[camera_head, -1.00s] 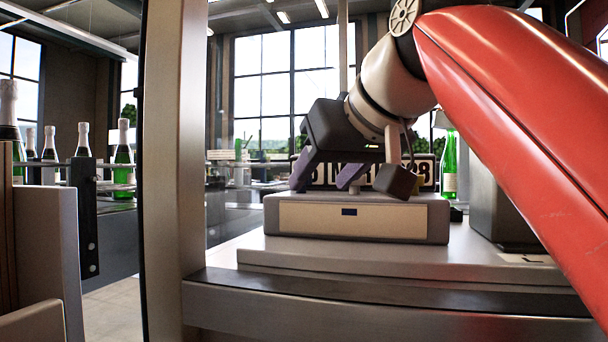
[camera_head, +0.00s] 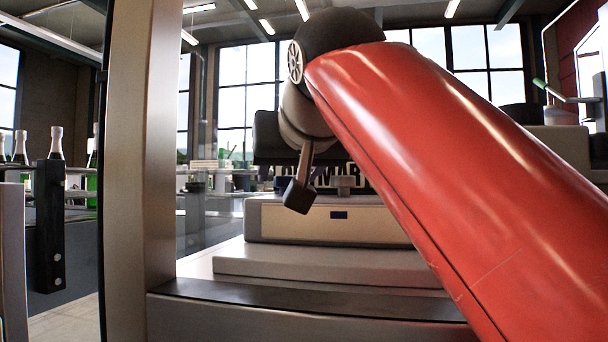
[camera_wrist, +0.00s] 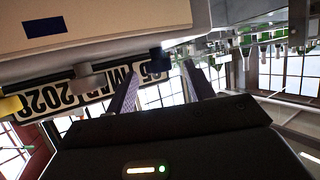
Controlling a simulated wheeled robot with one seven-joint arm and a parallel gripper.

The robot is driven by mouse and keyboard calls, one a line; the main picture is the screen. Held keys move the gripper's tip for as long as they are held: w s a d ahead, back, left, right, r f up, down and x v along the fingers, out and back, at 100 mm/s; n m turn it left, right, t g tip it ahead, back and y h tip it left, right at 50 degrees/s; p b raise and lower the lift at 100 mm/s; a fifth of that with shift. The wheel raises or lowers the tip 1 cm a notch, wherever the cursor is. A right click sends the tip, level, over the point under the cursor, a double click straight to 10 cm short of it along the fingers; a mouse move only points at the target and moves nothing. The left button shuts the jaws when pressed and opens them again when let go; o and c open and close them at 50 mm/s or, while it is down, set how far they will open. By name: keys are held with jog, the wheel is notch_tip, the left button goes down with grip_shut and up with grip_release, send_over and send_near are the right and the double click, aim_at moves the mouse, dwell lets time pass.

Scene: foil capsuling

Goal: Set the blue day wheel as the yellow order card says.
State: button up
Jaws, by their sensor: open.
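A date display (camera_wrist: 62,99) shows upside down in the wrist view. It seems to read a two-digit day, MAR and 2028; the day digits (camera_wrist: 152,72) are too small to read surely. A dark blue knob (camera_wrist: 155,59) sits by the day, a grey knob (camera_wrist: 88,77) by the month and a yellow knob (camera_wrist: 12,104) by the year. My gripper (camera_wrist: 160,70) is open, with its two purple fingers apart on either side of the blue knob's line, seemingly not touching it. In the head view my arm hides much of the display. I see no order card.
The display stands on a beige-fronted box (camera_head: 330,225) with a small blue label, on a stepped grey base (camera_head: 325,263). A steel post (camera_head: 138,150) rises at left. Bottles (camera_head: 56,145) stand on a line beyond it.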

jog(key=shift+w+a+f, duration=0.15)
jog(key=shift+w+f, duration=0.05)
jog(key=shift+w, duration=0.15)
jog(key=c, duration=1)
jog(key=shift+w+d+r+n+g+y+p, duration=0.1)
jog(key=shift+d+n+g+y+p, duration=0.1)
jog(key=shift+n+y+p, duration=0.2)
jog(key=shift+d+r+n+g+y+p, duration=0.1)
jog(key=shift+n+g+y+p, duration=0.1)
jog(key=shift+n+y+p, duration=0.15)
jog(key=shift+f+n+g+y, duration=0.15)
jog(key=shift+n+g+y, duration=0.15)
jog(key=shift+n+y, duration=0.3)
jog(key=o, duration=1)
